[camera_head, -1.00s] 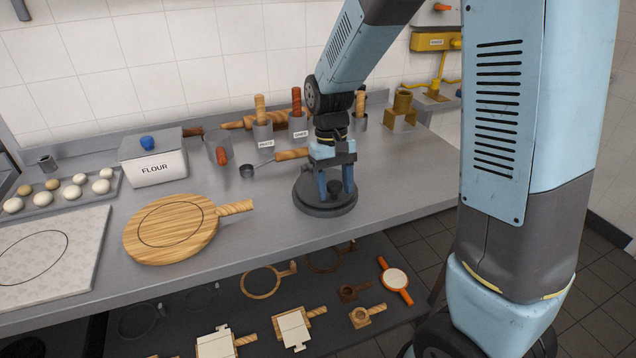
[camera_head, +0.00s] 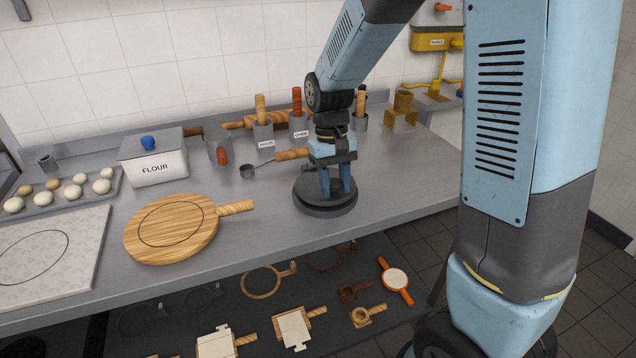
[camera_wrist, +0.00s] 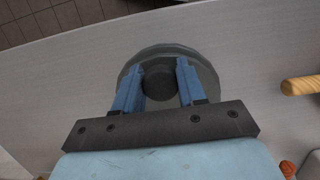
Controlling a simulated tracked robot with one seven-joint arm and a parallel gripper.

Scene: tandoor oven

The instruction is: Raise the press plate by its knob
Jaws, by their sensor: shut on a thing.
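The press plate (camera_head: 325,203) is a dark grey round disc at the front right of the steel counter. It appears to rest on the counter; I cannot make out a gap under it. My gripper (camera_head: 336,184) points straight down over the plate, its blue fingers shut on the knob, which they mostly hide in the head view. In the wrist view the plate (camera_wrist: 208,75) lies under my gripper (camera_wrist: 159,70), and the dark round knob (camera_wrist: 158,84) shows between the two fingers.
A ladle with a wooden handle (camera_head: 291,154) lies behind the gripper. Utensil cups (camera_head: 263,137) stand farther back. A round wooden board (camera_head: 172,228) lies to the left, beyond bare counter. A lower shelf (camera_head: 225,312) holds several tools.

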